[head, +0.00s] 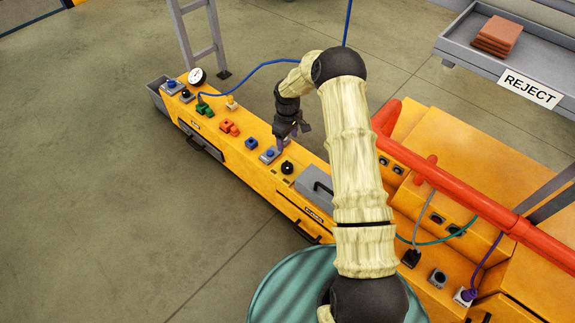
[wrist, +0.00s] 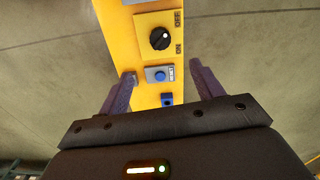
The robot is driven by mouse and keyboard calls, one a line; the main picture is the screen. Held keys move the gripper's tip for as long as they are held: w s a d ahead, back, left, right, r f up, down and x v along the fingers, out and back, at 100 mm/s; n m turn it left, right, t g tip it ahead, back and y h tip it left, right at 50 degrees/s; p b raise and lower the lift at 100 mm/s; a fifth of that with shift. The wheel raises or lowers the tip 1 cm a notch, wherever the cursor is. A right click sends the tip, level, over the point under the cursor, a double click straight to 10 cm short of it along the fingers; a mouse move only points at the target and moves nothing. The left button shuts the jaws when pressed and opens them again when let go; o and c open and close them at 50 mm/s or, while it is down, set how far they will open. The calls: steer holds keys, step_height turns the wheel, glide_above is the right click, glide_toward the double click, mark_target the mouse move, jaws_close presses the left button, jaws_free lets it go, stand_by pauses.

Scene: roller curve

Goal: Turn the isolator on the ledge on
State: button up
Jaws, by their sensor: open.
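The isolator is a black rotary knob (wrist: 160,38) on a yellow plate, with OFF and ON printed beside it in the wrist view. A short white mark on the knob points to the right and slightly up, nearer the OFF side. In the head view the knob (head: 287,168) sits on the yellow ledge (head: 247,165), just past a blue push button (head: 269,154). My gripper (head: 279,145) is open and empty above the ledge. In the wrist view its two fingers (wrist: 161,74) stand on either side of the blue button (wrist: 159,75), with the knob ahead of them.
A grey lidded box with a black handle (head: 314,185) stands right of the knob. Orange and green parts (head: 229,127), a gauge (head: 197,76) and a blue cable (head: 240,78) lie farther left. A thick red pipe (head: 450,190) runs along the right. Floor left of the ledge is clear.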

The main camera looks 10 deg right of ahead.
mark_target(287, 165)
step_height(287, 165, down, 16)
steer(key=b, duration=0.4)
steer(key=shift+r, duration=0.25)
steer(key=c, duration=1)
